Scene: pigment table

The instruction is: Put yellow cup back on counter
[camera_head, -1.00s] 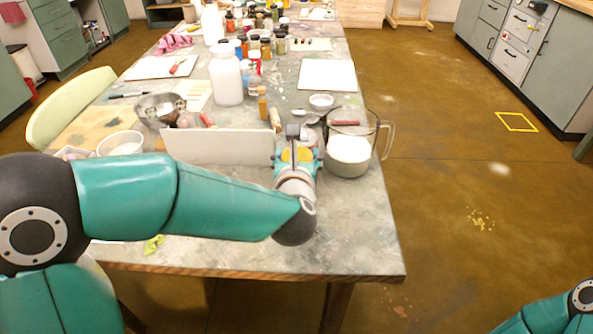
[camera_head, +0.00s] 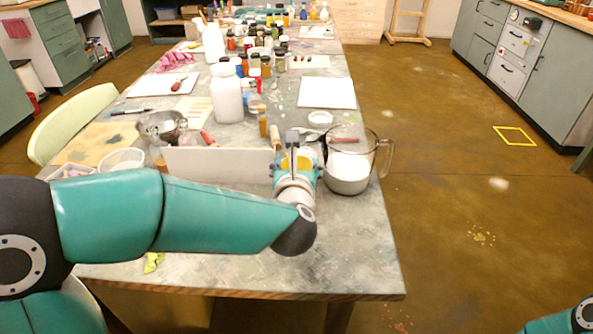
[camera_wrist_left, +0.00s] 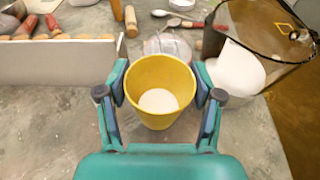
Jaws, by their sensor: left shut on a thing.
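The yellow cup (camera_wrist_left: 160,85) is between the fingers of my left gripper (camera_wrist_left: 160,97) in the left wrist view. The gripper is shut on it, one finger at each side. The cup looks upright, with something white at its bottom. In the head view, only part of the yellow cup (camera_head: 296,163) shows past my left gripper (camera_head: 295,170), over the near right part of the paint-stained table (camera_head: 250,265). I cannot tell whether the cup touches the table. My right gripper is not in view.
A clear pitcher (camera_head: 347,178) with white contents stands close to the right of the cup. A white upright panel (camera_head: 215,164) stands to its left. A small white dish (camera_head: 320,118) and a spoon lie behind. The table's near right corner is clear.

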